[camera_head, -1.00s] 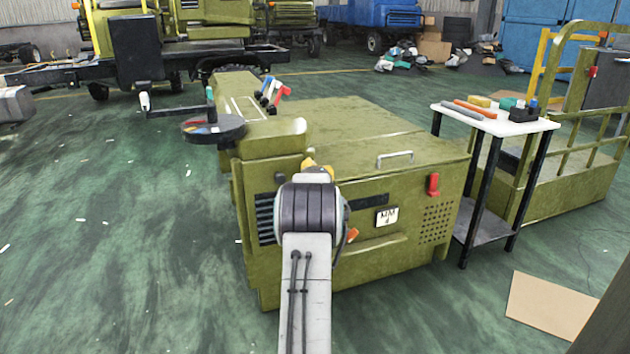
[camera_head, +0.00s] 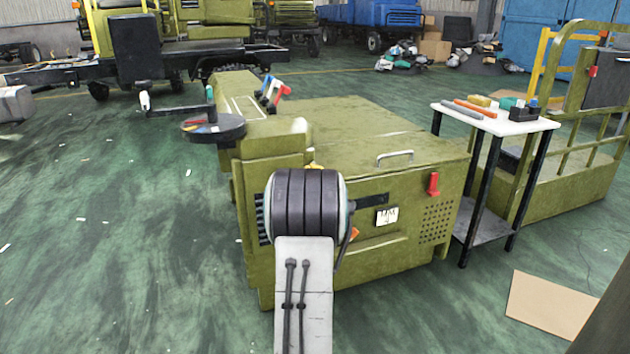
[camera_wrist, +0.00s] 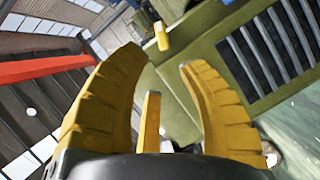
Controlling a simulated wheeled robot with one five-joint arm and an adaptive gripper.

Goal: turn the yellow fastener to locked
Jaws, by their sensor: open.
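In the wrist view, a small yellow piece (camera_wrist: 162,36), which looks like the fastener, sits on the olive surface just beyond my fingertips. I cannot tell its turn position. My gripper (camera_wrist: 160,56) is open, with thick yellow ribbed fingers to the left and right of that piece in the picture. A gap shows between the fingers, and nothing is held. A thinner yellow bar stands between them, nearer the camera. In the head view, my own arm hides most of my gripper and the fastener.
The olive machine (camera_head: 430,155) has a red lever (camera_head: 433,184), a metal handle (camera_head: 395,156) and a side tray (camera_head: 213,128). A white-topped table (camera_head: 530,126) with tools stands to its right. Dark vent slats (camera_wrist: 262,50) lie right of the gripper. The green floor at left is mostly clear.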

